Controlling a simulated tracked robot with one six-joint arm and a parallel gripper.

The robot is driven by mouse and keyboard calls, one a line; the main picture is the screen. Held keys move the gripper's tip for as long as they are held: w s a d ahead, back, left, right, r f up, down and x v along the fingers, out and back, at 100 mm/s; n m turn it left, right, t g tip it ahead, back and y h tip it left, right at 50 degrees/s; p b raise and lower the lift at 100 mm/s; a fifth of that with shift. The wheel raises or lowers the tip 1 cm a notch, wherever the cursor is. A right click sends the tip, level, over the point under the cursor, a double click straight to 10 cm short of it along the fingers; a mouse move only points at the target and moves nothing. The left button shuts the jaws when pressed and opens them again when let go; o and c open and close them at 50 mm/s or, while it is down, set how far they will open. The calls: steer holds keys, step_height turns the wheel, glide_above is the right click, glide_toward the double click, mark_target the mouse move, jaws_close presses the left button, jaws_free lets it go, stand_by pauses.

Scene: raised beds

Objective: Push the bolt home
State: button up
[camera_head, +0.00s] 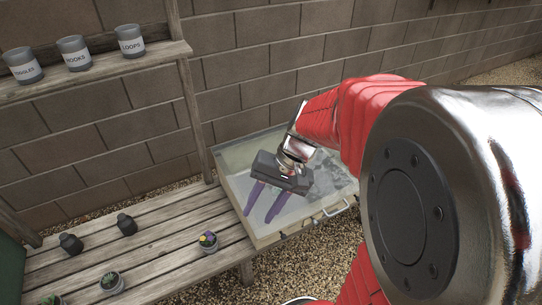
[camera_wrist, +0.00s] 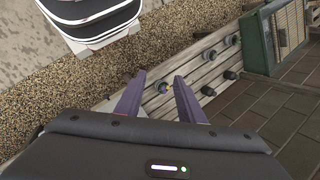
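A shallow wooden frame with a glass-like lid (camera_head: 236,192) stands at the end of the bench against the wall. A metal handle (camera_head: 331,210) is on its front edge. Small dark fittings (camera_head: 284,236) show along that edge, too small to tell whether one is the bolt. My gripper (camera_head: 259,216) is over the lid in the head view, its two purple fingers pointing down toward the front left. The fingers are apart with nothing between them, as the wrist view (camera_wrist: 159,77) also shows. The lid under the gripper is partly hidden by it.
A slatted wooden bench (camera_head: 165,250) carries small potted plants (camera_head: 111,282) and dark bottles (camera_head: 71,243). A shelf (camera_head: 100,72) above holds three labelled tins (camera_head: 130,40). A green cabinet (camera_wrist: 258,43) stands beyond the bench.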

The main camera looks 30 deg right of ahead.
steer(key=w+d+f+m+t+y, duration=0.4)
steer(key=d+f+m, duration=0.2)
steer(key=d+f, duration=0.25)
steer(key=w+d+f+m+t+y, duration=0.35)
steer(key=d+f+m, duration=0.4)
steer(key=f, duration=0.25)
steer(key=s+d+f+m+t+h, duration=0.35)
steer(key=d+f+m+t, duration=0.35)
steer(key=f, duration=0.4)
steer(key=m+t+h, duration=0.3)
steer(key=m+h, duration=0.4)
steer(key=h, duration=0.1)
glide_toward(315, 223)
steer(key=s+d, duration=0.1)
steer(key=s, duration=0.2)
steer(key=shift+s+f, duration=0.2)
steer(key=shift+f, duration=0.15)
steer(key=shift+w, duration=0.1)
steer(key=shift+w+a, duration=0.15)
steer(key=shift+w, duration=2.15)
steer(key=shift+w+a, duration=0.15)
steer(key=shift+w, duration=2.1)
steer(key=shift+w+a, duration=0.2)
steer(key=shift+w, duration=2.1)
steer(key=shift+c, duration=0.4)
